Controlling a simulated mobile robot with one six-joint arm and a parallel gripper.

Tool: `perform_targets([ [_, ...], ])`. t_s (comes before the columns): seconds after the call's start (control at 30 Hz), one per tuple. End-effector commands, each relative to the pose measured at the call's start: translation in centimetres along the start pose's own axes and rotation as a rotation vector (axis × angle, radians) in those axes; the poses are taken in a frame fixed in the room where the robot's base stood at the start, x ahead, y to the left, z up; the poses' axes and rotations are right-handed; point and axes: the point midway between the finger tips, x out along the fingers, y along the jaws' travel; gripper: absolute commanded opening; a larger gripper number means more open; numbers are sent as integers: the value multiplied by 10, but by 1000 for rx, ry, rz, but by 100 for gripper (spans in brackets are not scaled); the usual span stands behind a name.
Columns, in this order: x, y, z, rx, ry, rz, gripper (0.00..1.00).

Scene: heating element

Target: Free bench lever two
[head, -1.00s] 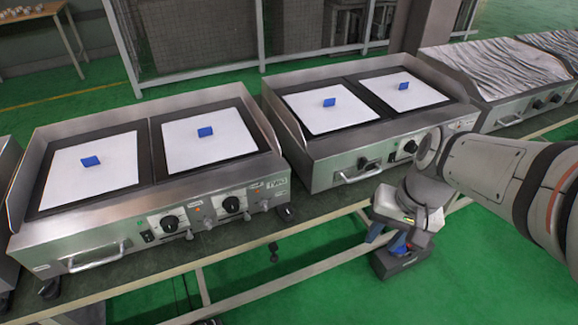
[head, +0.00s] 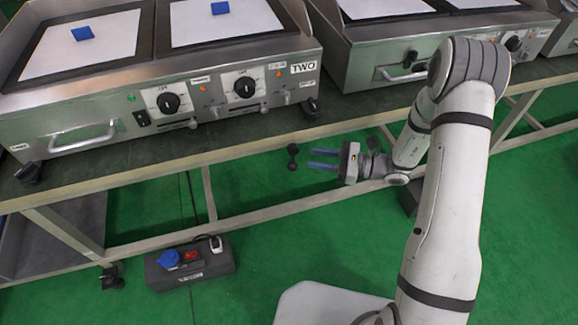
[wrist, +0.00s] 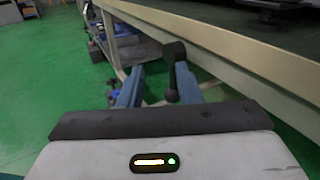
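The griddle labelled TWO (head: 245,88) stands on the bench. A black lever with rounded ends (head: 292,157) hangs at the bench's front edge below it. I take it as bench lever two, though no label shows on it. My gripper (head: 310,159) is just right of the lever, its blue fingers apart and pointing left toward it. In the wrist view, my gripper (wrist: 160,68) is open. The lever (wrist: 176,52) shows ahead, close to the right finger and partly hidden by it. I cannot tell whether they touch.
The bench edge (head: 230,155) runs just above my gripper and along the right of the wrist view. A grey socket box (head: 190,264) with a blue plug lies on the green floor. A second griddle (head: 400,50) stands to the right. The floor below the gripper is clear.

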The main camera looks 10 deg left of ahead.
Motion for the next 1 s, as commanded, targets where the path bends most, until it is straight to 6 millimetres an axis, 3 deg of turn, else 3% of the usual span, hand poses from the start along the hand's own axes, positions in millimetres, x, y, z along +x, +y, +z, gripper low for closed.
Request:
perform_targets([
  [0.03, 1, -3, -20, 25, -15, -27, 31],
  [0.2, 5, -11, -35, 56, -39, -75, 31],
  [0.7, 72, -16, -33, 56, -39, -77, 31],
  [1.0, 78, -17, -31, 58, -39, -79, 31],
])
